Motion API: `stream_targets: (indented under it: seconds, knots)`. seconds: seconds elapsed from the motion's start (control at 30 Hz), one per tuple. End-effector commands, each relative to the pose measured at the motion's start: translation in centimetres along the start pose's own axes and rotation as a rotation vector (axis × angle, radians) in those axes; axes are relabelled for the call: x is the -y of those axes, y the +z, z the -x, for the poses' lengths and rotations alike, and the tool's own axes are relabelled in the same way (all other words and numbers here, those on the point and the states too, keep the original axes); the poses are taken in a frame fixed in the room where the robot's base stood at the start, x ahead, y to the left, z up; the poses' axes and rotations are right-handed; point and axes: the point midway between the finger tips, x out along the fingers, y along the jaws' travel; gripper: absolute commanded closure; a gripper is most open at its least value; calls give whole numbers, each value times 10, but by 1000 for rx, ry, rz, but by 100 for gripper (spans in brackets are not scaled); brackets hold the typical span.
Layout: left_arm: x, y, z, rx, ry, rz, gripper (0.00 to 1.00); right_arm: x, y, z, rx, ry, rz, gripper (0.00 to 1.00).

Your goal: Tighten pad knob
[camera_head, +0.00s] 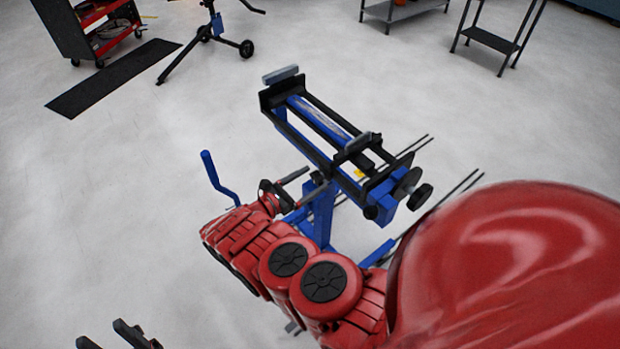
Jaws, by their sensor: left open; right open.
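A blue and black clamp stand (318,125) stands in the middle of the head view, its long frame sloping from upper left to lower right. A grey pad (280,74) sits at its far end and another grey pad (357,142) sits nearer the right end. A round black knob (419,197) sticks out at the frame's near right end. My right gripper (318,176) is open beside the stand's post, left of and apart from the knob; I see nothing between its fingers. My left gripper (106,332) is open at the bottom left edge, mostly cut off, far from the stand.
A blue crank handle (217,180) rises left of the stand. Thin dark rods (440,205) extend behind the knob. A red tool cart (95,25), black mat (112,76), second stand (208,32) and grey shelves (400,12) stand farther back. Floor at left is clear.

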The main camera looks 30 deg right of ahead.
Motion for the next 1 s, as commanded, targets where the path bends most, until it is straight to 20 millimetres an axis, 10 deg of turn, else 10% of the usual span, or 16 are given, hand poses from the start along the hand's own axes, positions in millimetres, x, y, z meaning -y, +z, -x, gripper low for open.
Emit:
stream_targets:
  seconds: [0.27,0.7,1.0]
  knots:
    - [0,0,0,0,0,0,50,0,0,-1,0,0,0,14]
    - [0,0,0,0,0,0,50,0,0,0,-1,0,0,93]
    - [0,0,-3,0,0,0,50,0,0,0,-1,0,-32,96]
